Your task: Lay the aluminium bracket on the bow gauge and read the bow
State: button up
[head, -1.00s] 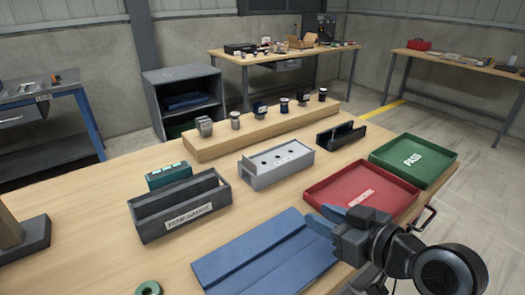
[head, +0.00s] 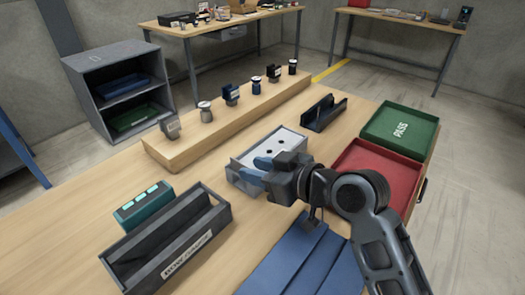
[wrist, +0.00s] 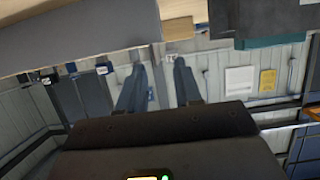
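My gripper (head: 257,171) is in front of the near side of a light-grey box with dark holes in its top (head: 268,150). Its two blue fingers stand apart with nothing visible between them; the gap (wrist: 161,88) shows in the wrist view. I cannot make out an aluminium bracket for certain. A long dark open trough (head: 165,243) with a white label lies at lower left. A teal box (head: 143,206) with light markings stands behind it. A black channel-shaped holder (head: 324,113) stands farther back.
A wooden riser (head: 190,147) carries several small dark and metallic items. A red tray (head: 393,168) and a green PASS tray (head: 402,128) lie at the right. A blue ridged mat (head: 290,262) lies at the front. Bare tabletop (head: 90,215) shows at the left.

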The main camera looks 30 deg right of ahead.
aim_at(242, 165)
jog(key=p+x, duration=0.1)
jog(key=x, duration=0.4)
jog(key=shift+w+d, duration=0.15)
jog(key=shift+w, duration=0.05)
grip_shut()
dwell(0.3)
